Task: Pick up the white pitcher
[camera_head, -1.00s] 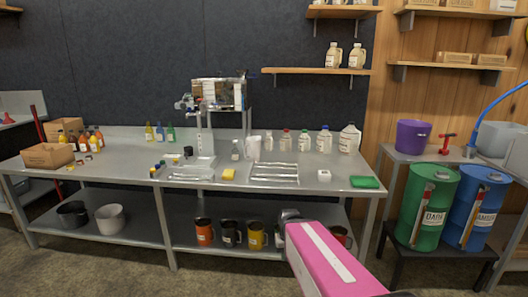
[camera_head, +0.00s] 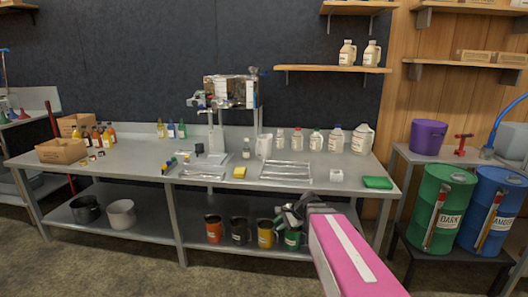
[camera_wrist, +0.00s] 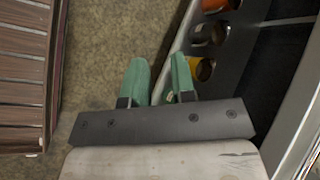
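The white pitcher (camera_head: 264,146) stands upright near the back of the metal worktable (camera_head: 130,158), between a small clear bottle and a row of white jugs. My gripper (camera_head: 290,212) is in front of the table, lower than its top, at the level of the mugs on the lower shelf. It is well below and in front of the pitcher. In the wrist view, the two green fingers of my gripper (camera_wrist: 159,80) are apart with nothing between them. The pitcher is not in the wrist view.
Several jugs (camera_head: 362,139) stand to the pitcher's right. Metal trays (camera_head: 286,171), a yellow sponge (camera_head: 239,172) and a green block (camera_head: 377,182) lie nearer the front edge. Coloured mugs (camera_head: 239,230) stand on the lower shelf. Green (camera_head: 442,208) and blue barrels (camera_head: 494,212) stand at right.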

